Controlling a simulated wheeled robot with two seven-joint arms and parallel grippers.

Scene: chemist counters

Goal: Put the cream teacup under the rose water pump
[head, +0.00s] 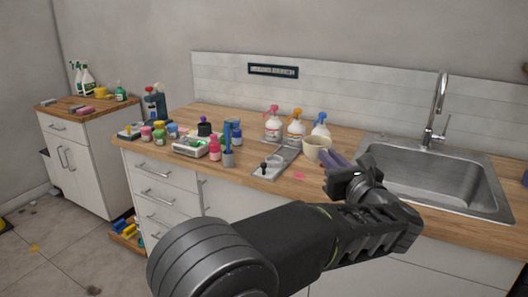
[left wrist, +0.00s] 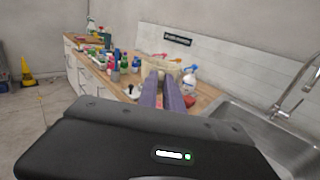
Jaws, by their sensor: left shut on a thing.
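The cream teacup (head: 314,146) is at the tips of my left gripper (head: 326,155), over the counter left of the sink. My left gripper's purple fingers are shut on it. In the left wrist view the cup (left wrist: 159,65) shows beyond the fingers (left wrist: 161,78), which hide part of it. Three white pump bottles stand behind along the wall: one pink-topped (head: 273,126), one orange-topped (head: 296,126), one blue-topped (head: 320,128). Their labels are too small to read, so I cannot tell which holds rose water. My right gripper is not in view.
A grey tray (head: 268,171) with a small round dish (head: 274,161) lies left of the cup. A pink bottle (head: 214,148), a blue cup with tools (head: 228,158) and a scale-like device (head: 190,147) stand further left. The metal sink (head: 435,184) and tap (head: 436,110) are right.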

